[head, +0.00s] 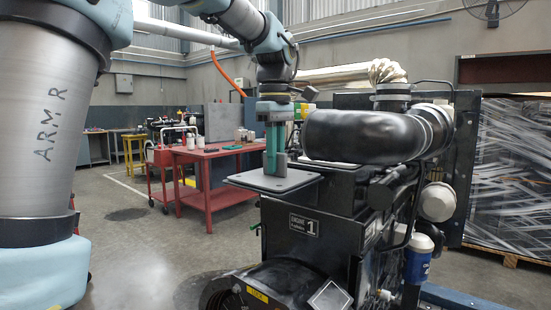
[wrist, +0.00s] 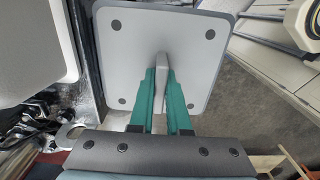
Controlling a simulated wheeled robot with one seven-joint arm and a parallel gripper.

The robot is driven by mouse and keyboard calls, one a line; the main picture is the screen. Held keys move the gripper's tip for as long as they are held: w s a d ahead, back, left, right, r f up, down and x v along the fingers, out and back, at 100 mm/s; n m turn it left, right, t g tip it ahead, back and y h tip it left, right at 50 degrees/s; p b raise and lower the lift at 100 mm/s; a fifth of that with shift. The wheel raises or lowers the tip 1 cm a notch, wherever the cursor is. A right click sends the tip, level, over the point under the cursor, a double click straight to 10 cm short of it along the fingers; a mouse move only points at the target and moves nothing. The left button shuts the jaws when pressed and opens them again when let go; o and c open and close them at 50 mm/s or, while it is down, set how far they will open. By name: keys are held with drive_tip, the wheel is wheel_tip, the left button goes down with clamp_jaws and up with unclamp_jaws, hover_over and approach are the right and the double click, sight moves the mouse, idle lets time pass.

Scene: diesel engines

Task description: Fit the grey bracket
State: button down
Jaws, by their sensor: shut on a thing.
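The grey bracket (head: 250,181) is a flat square plate with a dark edge and an upright fin. My gripper (head: 275,168), with green fingers, points down and is shut on the fin. In the wrist view the green fingers (wrist: 160,78) stand on both sides of the fin, and the plate (wrist: 120,50) shows a dark round spot near each corner. In the head view the plate lies level at the top left of the black diesel engine (head: 330,200), partly jutting past its left side. I cannot tell whether its underside touches the engine.
A thick black pipe (head: 350,135) curves over the engine top just right of my gripper. A white and blue filter (head: 418,258) hangs on the engine's right side. A red workbench (head: 207,155) stands behind on the left. The floor at left is open.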

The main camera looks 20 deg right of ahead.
drive_tip(key=c, duration=0.8)
unclamp_jaws()
drive_tip(key=shift+c, duration=0.2)
drive_tip(key=shift+c, duration=0.2)
wheel_tip(320, 180, up, 7)
drive_tip(key=p, duration=0.7)
